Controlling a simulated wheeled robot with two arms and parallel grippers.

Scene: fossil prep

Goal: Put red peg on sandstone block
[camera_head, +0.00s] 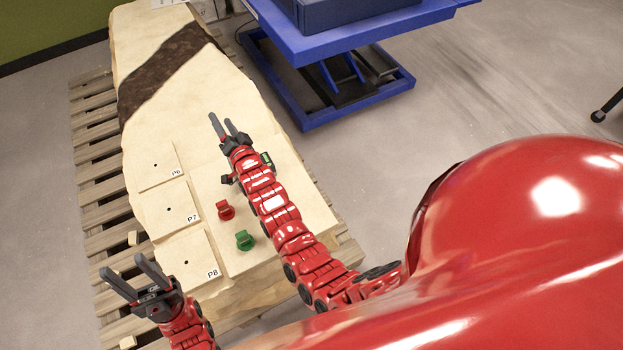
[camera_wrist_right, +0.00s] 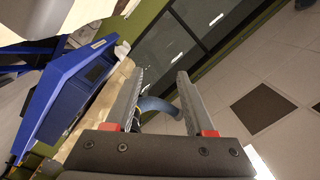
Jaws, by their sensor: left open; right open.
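The sandstone block (camera_head: 215,133) is a long pale slab with a dark brown band, lying on a wooden pallet. The red peg (camera_head: 225,210) stands on the block's near part, just left of my right arm and right of the P7 plate. My right gripper (camera_head: 229,124) is open and empty over the middle of the block, past the red peg; its open fingers also show in the right wrist view (camera_wrist_right: 160,95). My left gripper (camera_head: 136,277) is open and empty at the block's near left, beside the P8 plate.
A green peg (camera_head: 245,240) stands near the red one. Plates P6 (camera_head: 160,166), P7 (camera_head: 176,209) and P8 (camera_head: 187,259), each with a small dark hole, line the left side. A blue lift table (camera_head: 345,38) stands behind right. Pallet slats (camera_head: 98,190) stick out left.

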